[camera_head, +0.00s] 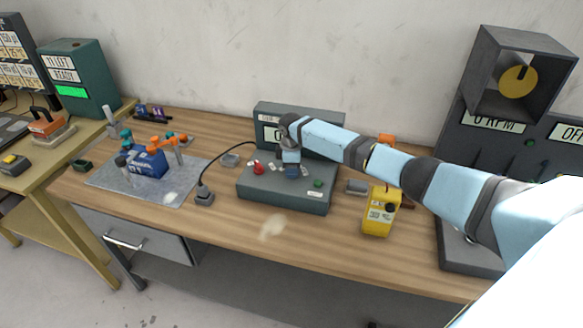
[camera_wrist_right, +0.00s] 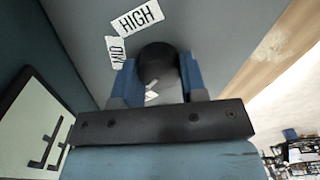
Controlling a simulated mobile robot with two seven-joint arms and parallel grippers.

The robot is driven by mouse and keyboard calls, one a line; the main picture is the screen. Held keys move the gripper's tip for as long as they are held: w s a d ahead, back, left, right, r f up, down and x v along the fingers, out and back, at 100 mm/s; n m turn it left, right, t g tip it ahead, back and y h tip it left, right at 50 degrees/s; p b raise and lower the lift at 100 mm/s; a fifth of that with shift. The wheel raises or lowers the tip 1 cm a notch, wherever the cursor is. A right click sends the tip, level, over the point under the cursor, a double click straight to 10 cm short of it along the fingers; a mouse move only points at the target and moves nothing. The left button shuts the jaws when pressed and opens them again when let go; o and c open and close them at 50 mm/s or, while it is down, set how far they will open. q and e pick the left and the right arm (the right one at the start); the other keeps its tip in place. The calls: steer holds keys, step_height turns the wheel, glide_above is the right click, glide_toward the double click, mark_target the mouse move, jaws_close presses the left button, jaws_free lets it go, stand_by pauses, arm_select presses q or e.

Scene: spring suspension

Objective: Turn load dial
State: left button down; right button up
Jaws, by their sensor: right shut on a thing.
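The load dial (camera_wrist_right: 158,62) is a dark round knob on the grey top of a control box (camera_head: 285,190), with labels reading HIGH (camera_wrist_right: 138,18) and, turned sideways, what looks like MID beside it. My right gripper (camera_wrist_right: 160,75) is shut on the dial, with one blue finger on each side of it. In the head view my right gripper (camera_head: 291,171) reaches down onto the box top and hides the dial. The box also carries a red knob (camera_head: 257,168) and a green button (camera_head: 318,184). My left gripper is not in view.
A yellow meter (camera_head: 381,211) stands right of the box, below my right arm. A cabled grey block (camera_head: 204,196) is left of it. A grey mat (camera_head: 110,182) holds a blue device (camera_head: 150,163). The wooden table's front strip (camera_head: 310,243) is mostly clear.

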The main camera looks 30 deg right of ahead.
steer(key=o, duration=0.9)
steer(key=shift+r, duration=0.1)
step_height(320, 180, up, 14)
steer(key=shift+f+b, duration=0.15)
steer(key=shift+b, duration=0.55)
steer(key=shift+a, duration=0.1)
